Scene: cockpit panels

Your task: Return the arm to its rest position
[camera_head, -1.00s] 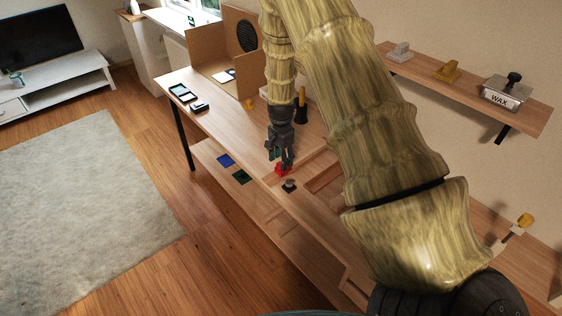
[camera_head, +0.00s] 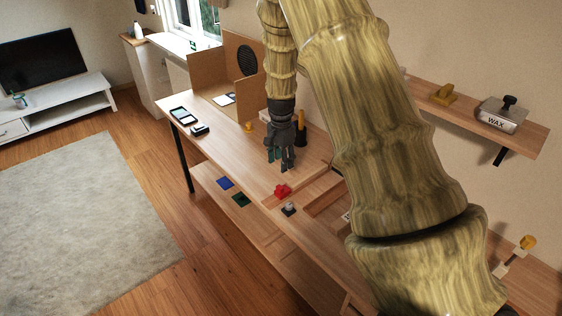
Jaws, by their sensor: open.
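My gripper (camera_head: 281,166) points down over the wooden workbench (camera_head: 225,150), with dark fingers spread open and nothing visible between them. My bamboo-like arm comes down from the top of the view and fills much of its right half. A small red object (camera_head: 282,191) lies on the bench just below the gripper, apart from the fingers. A small dark block with a light knob (camera_head: 289,208) sits a little nearer than the red object. Part of the bench on the right is hidden behind my arm.
A phone-like device (camera_head: 183,116) and a small black box (camera_head: 200,130) lie near the bench's left edge. A cardboard enclosure (camera_head: 248,62) stands at the back. A wall shelf (camera_head: 520,137) with a WAX tin (camera_head: 502,117) is at right. Open floor lies left of the bench.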

